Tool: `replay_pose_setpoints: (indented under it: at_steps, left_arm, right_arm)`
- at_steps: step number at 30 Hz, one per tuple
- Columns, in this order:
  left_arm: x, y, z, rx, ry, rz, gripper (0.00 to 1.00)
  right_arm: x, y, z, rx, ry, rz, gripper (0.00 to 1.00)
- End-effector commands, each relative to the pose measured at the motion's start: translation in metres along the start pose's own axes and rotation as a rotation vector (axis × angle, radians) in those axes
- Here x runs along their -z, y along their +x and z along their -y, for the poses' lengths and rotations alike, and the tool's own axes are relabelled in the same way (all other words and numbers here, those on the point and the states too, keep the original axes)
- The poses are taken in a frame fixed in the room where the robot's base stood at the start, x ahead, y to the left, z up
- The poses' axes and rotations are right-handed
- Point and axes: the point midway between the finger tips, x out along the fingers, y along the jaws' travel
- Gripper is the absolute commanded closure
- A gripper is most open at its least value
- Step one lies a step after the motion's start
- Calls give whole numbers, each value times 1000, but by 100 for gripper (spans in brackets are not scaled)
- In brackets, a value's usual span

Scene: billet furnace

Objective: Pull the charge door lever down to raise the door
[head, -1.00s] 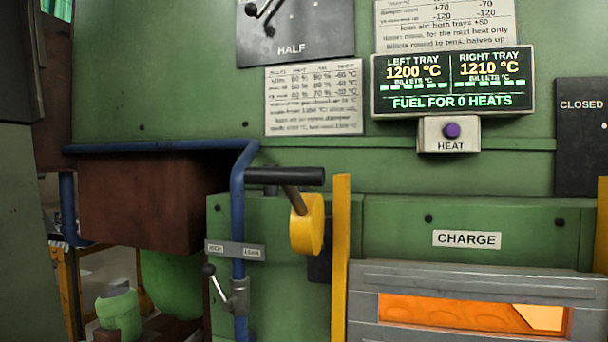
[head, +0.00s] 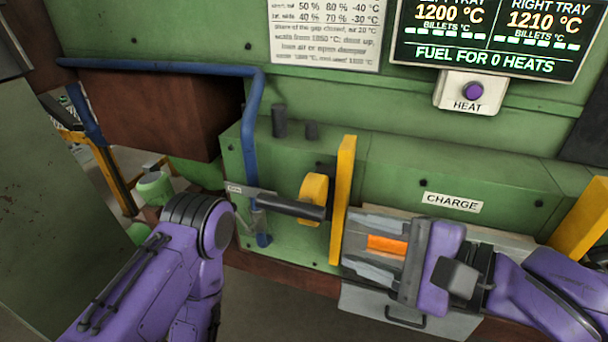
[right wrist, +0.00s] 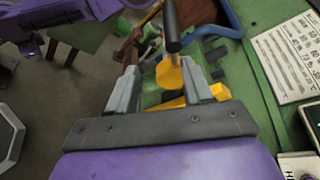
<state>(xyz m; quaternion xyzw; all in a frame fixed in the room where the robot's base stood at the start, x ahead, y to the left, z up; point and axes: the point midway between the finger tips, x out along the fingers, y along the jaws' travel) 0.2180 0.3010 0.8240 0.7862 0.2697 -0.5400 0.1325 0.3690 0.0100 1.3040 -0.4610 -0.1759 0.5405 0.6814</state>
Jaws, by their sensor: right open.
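The charge door lever has a black bar handle (head: 290,207) and a yellow hub (head: 313,188), left of the yellow upright. My right gripper (head: 352,241) is open and empty, its fingers pointing left across the front of the charge opening, right of the lever. In the right wrist view the black handle (right wrist: 173,25) and yellow hub (right wrist: 169,76) show in line with the gap between the open fingers (right wrist: 160,70); the handle lies beyond the tips. The orange glow of the charge opening (head: 388,245) shows between my fingers; my gripper hides much of the door. My left gripper is out of view.
Yellow uprights (head: 343,195) flank the charge opening. A blue pipe (head: 249,130) runs left of the lever, beside a brown box (head: 155,115). The HEAT button box (head: 471,93) and display (head: 490,35) are above. Open floor shows at the lower left.

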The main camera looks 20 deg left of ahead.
Motion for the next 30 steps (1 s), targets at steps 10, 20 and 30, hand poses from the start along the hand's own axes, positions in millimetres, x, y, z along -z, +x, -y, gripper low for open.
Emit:
replay_pose_setpoints:
  at_steps: [10, 20, 30]
  left_arm:
    - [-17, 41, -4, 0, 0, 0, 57]
    - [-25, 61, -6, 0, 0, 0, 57]
    - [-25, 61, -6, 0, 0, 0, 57]
  right_arm:
    - [-12, 36, 9, 35, -14, 35, 49]
    - [-18, 93, 19, 37, -10, 34, 49]
    - [-20, 97, 22, 38, -10, 34, 56]
